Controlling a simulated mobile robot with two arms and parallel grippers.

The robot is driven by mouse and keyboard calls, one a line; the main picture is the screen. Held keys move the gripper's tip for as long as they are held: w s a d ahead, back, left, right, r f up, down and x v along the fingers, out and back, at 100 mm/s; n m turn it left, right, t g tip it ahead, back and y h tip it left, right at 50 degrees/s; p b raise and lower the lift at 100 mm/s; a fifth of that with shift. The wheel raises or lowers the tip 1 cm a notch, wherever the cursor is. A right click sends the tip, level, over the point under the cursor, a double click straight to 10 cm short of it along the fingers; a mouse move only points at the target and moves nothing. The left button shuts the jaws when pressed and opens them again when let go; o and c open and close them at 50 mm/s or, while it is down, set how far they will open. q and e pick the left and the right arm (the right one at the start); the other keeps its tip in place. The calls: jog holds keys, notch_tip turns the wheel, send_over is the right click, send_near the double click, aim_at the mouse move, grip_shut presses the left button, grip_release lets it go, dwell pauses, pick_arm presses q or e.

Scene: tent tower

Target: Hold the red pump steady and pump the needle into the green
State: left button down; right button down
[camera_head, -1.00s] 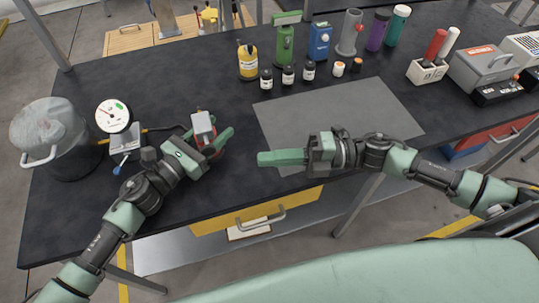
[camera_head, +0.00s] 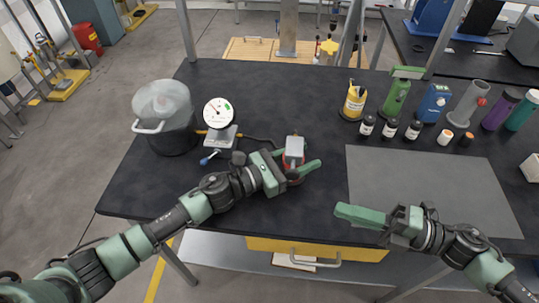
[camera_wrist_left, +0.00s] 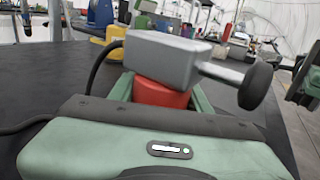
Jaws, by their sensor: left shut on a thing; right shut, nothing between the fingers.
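The pump has a red body (camera_head: 290,172) under a grey metal head (camera_head: 294,147) and stands upright on the black table. My left gripper (camera_head: 299,168) is shut around the red body. In the left wrist view, the red body (camera_wrist_left: 160,92) sits between the green fingers, and a black knob (camera_wrist_left: 257,86) on a rod sticks out to the right from the head. The round white gauge (camera_head: 218,113) stands left of the pump. Its needle points up and left, away from the green patch on the right of the dial. My right gripper (camera_head: 358,214) is shut and empty, right of the pump.
A metal pot (camera_head: 165,118) stands left of the gauge, and a blue-tipped valve (camera_head: 206,160) lies below it. A grey mat (camera_head: 430,185) lies bare at right.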

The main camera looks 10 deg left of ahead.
aim_at(293, 169)
jog(key=shift+s+d, duration=0.15)
jog(key=shift+s, duration=0.55)
jog(key=x, duration=0.9)
jog(key=shift+w+a, duration=0.15)
jog(key=shift+a, duration=0.25)
jog(key=w, duration=0.3)
jog(key=shift+w+a, duration=0.1)
jog(key=shift+a, duration=0.05)
jog(key=shift+w+f, duration=0.1)
jog(key=shift+w, duration=0.35)
